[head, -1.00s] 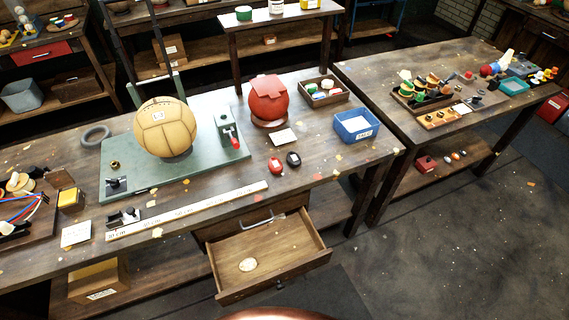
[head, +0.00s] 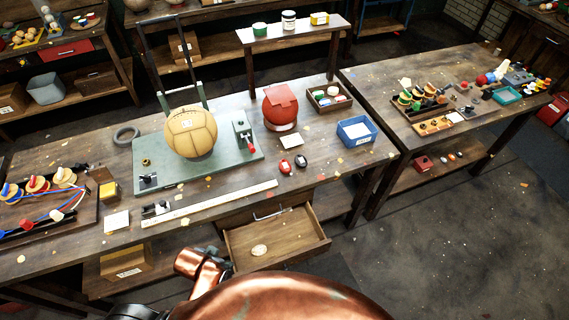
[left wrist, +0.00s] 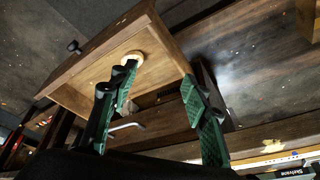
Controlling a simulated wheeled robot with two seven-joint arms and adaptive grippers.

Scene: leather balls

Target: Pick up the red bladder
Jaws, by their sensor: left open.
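A small red rounded piece (head: 285,167), which looks like the red bladder, lies on the main workbench (head: 330,165) in the head view, beside a similar black piece (head: 302,160). A large red ball (head: 281,103) stands behind them on a low support. My left gripper (left wrist: 160,76) is open and empty in the left wrist view, its green fingers apart in front of the open drawer (left wrist: 170,50). The red piece is not clearly visible in that view. In the head view my left arm is low at the front, its gripper out of sight. My right gripper is not seen.
The open drawer (head: 303,245) juts out from the bench front, holding a pale disc (head: 259,250). A tan ball (head: 190,133) sits on a green plate (head: 150,150). A long ruler (head: 235,199) lies along the front edge. A blue bin (head: 344,140) stands to the right.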

